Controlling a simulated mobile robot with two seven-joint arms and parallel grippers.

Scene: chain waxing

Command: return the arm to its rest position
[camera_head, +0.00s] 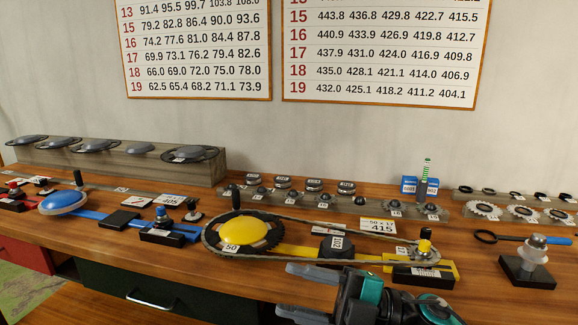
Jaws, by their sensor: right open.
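My right gripper (287,290) is at the bottom of the head view, in front of the bench edge. Its two grey fingers point left and stand apart, with nothing between them. It is below the chain (300,258) that loops around the large sprocket with the yellow hub (240,232) and the small yellow-posted end at the right. The gripper is apart from these things as far as I can tell. My left gripper is out of view.
The wooden bench (190,262) holds a blue fixture (63,202) at the left, a rack of chainrings (190,168) behind, rows of small sprockets (490,210), and a black-based stand (528,270) at the right. A green drawer (120,290) is below. Charts (385,45) hang on the wall.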

